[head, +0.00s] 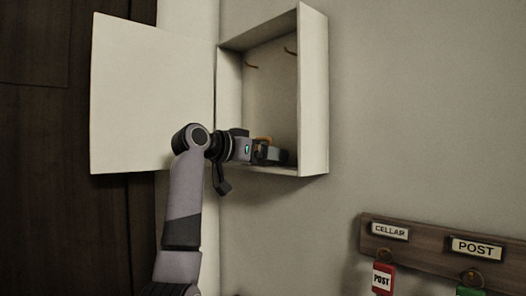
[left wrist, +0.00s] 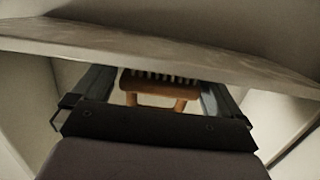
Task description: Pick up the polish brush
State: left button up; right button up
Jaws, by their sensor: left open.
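The polish brush (left wrist: 158,88) shows in the left wrist view as an orange-brown wooden body with a row of dark bristles along one edge. A bit of orange-brown, likely the same brush, shows in the head view (head: 264,139) just above my gripper. My left gripper (head: 277,155) reaches into the bottom of the open wall cabinet (head: 313,95). Its jaws are open, with one finger on each side of the brush in the left wrist view. I cannot tell whether either finger touches it. My right gripper is in neither view.
The cabinet door (head: 150,95) stands open to the left. Two small hooks (head: 290,50) are on the cabinet's inside wall, above my gripper. The cabinet's side walls and floor are close around the gripper. A wooden key rack (head: 420,253) with labels and tags hangs at lower right.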

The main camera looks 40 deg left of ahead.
pick_arm(q)
jog(key=c, duration=0.9)
jog(key=shift+o, duration=0.2)
jog(key=shift+s+r, duration=0.1)
jog(key=shift+r, duration=0.05)
